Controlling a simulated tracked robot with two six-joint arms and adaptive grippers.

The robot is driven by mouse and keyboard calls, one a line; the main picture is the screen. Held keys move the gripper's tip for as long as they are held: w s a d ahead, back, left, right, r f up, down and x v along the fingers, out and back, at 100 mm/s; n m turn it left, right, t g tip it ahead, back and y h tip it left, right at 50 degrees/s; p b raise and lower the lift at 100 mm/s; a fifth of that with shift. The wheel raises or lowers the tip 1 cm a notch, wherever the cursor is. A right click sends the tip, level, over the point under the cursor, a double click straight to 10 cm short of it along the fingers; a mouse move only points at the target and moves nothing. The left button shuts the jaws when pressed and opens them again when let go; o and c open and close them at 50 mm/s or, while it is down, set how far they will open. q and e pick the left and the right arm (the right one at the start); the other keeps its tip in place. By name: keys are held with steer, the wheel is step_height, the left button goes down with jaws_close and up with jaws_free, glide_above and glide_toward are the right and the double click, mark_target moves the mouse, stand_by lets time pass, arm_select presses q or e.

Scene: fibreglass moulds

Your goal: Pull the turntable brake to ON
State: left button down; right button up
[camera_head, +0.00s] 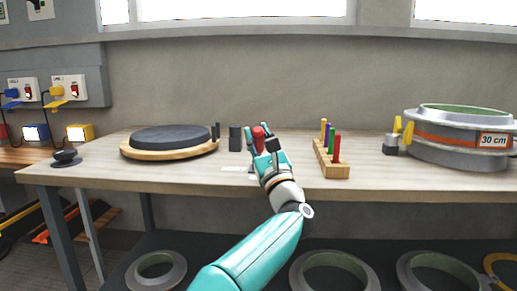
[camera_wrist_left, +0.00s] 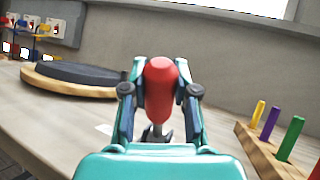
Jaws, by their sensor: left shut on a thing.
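The turntable (camera_head: 171,139) is a dark round disc on a light wooden base at the left of the bench. The brake lever has a red knob (camera_head: 259,138) on a thin metal stem and stands right of the turntable. My left gripper (camera_head: 265,146) is shut on the red knob. In the left wrist view the red knob (camera_wrist_left: 161,88) sits between the two fingers, with its stem below. Pale labels lie on the bench by the lever, partly hidden by my gripper and too small to read. My right gripper is not in view.
A wooden rack (camera_head: 331,163) with several coloured pegs stands right of the gripper. A dark block (camera_head: 235,137) stands between turntable and lever. A large round mould (camera_head: 458,138) marked 30 cm is at the right. A small dark knob-like object (camera_head: 66,157) sits at the left edge.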

arm_select(q)
steer(key=shift+f, duration=0.15)
stand_by(0.3)
steer(key=c, duration=0.9)
jaws_free()
steer(key=shift+s, duration=0.1)
steer(key=shift+o, duration=0.2)
steer(key=shift+s+d, duration=0.1)
steer(key=v, duration=1.1)
steer(key=shift+s+f, duration=0.2)
steer(key=shift+f, duration=0.2)
steer(key=shift+d, duration=0.1)
